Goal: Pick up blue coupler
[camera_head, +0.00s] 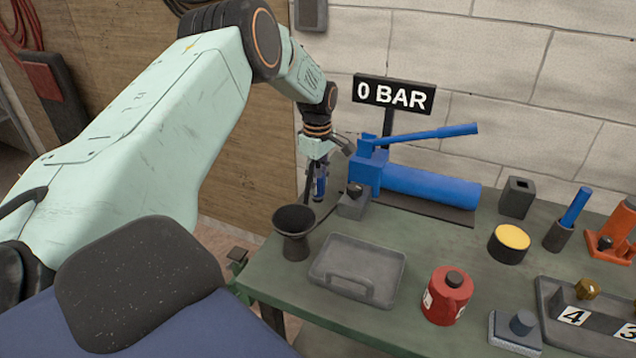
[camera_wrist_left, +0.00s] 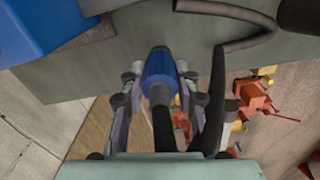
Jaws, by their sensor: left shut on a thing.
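The blue coupler (camera_wrist_left: 158,68) is between the fingers of my left gripper (camera_wrist_left: 160,92) in the left wrist view. A dark hose runs from it back toward the wrist. In the head view my left gripper (camera_head: 318,185) is shut on the coupler, and a small blue part of the coupler (camera_head: 321,186) shows between the fingers. The gripper hangs at the far left edge of the bench, left of the blue pump (camera_head: 425,187). Its fingers partly hide the coupler. My right gripper is not in view.
A black funnel-shaped cup (camera_head: 293,232) stands near the bench's left edge, close in front of the gripper. A grey tray (camera_head: 357,268), a red canister (camera_head: 446,296) and a yellow-topped tin (camera_head: 509,243) stand on the bench (camera_head: 400,240). A "0 BAR" sign (camera_head: 394,95) stands behind the pump.

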